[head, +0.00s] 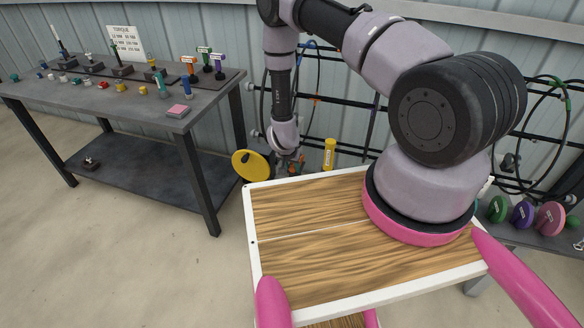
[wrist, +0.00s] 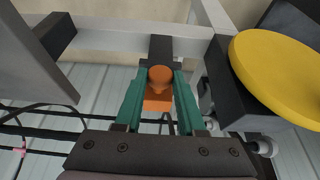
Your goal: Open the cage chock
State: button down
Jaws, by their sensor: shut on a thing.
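An orange knobbed piece (wrist: 158,103), which looks like the chock's handle, sits against a dark block on a grey frame in the wrist view. My gripper (wrist: 161,82) has its two green fingers on either side of the orange piece and is shut on it. In the head view my gripper (head: 292,163) is small, beyond the far edge of the wooden top, and the orange piece is hard to make out there. Whether the chock is open or shut cannot be told.
A yellow disc (wrist: 275,72) is close to the right of my fingers; it also shows in the head view (head: 252,165). A yellow cylinder (head: 329,154) stands to the right. Cables hang along the wall. A workbench (head: 105,100) with tools is at left, with clear floor before it.

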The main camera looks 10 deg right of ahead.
jog(key=s+a, duration=0.2)
jog(key=s, duration=0.1)
jog(key=shift+s, duration=0.1)
jog(key=c, duration=0.5)
grip_release()
jog(key=v, duration=1)
jog(key=shift+s+r, duration=0.15)
jog(key=shift+r, duration=0.2)
